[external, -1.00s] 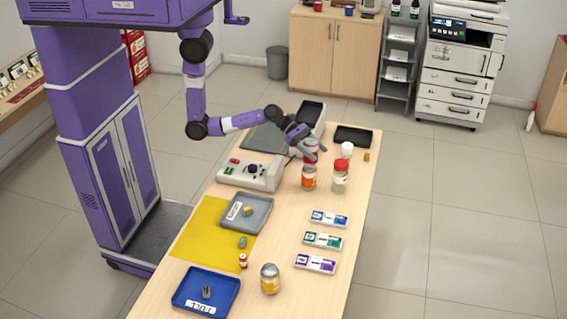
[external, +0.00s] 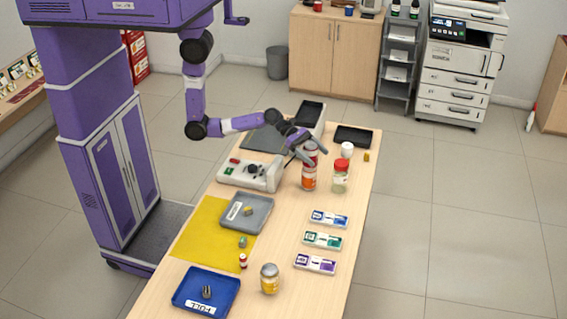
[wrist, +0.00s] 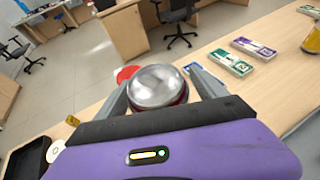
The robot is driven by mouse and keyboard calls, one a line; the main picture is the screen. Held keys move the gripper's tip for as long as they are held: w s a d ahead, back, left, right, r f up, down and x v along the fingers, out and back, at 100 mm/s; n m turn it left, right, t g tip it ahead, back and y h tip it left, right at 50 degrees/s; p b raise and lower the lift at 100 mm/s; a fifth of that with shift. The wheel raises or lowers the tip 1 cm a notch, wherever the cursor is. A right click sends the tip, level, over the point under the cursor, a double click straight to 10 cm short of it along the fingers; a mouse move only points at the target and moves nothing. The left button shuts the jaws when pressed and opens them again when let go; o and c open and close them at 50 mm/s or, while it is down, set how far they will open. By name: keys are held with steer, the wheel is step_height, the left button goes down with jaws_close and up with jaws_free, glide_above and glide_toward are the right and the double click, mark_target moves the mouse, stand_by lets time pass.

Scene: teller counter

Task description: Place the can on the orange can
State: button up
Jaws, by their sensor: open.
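A red can (external: 311,158) with a silver top stands upright on the orange can (external: 309,181), forming a stack near the middle of the counter. In the wrist view, the silver top of the red can (wrist: 158,86) sits between my two fingers. My gripper (external: 309,154) is open around the red can, with a finger on each side. It also shows in the wrist view (wrist: 161,92), with gaps visible beside the can. The orange can is hidden under the red can in the wrist view.
A red-lidded jar (external: 341,177) stands close to the right of the stack, and a white roll (external: 347,149) is behind it. A grey machine (external: 250,173) lies to the left.

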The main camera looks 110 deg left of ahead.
steer(key=v, duration=1.2)
steer(key=shift+b, duration=0.3)
steer(key=s+f+m+y, duration=0.3)
steer(key=s+m, duration=0.3)
steer(key=m, duration=0.1)
steer(key=s+f+m+y, duration=0.2)
steer(key=s+f+m, duration=0.1)
steer(key=s+m, duration=0.3)
steer(key=s+d+r+m+t, duration=0.2)
steer(key=s+r+m, duration=0.7)
steer(key=m, duration=0.9)
steer(key=shift+s+d+m, duration=0.3)
steer(key=shift+s+d, duration=0.25)
steer(key=shift+s, duration=0.7)
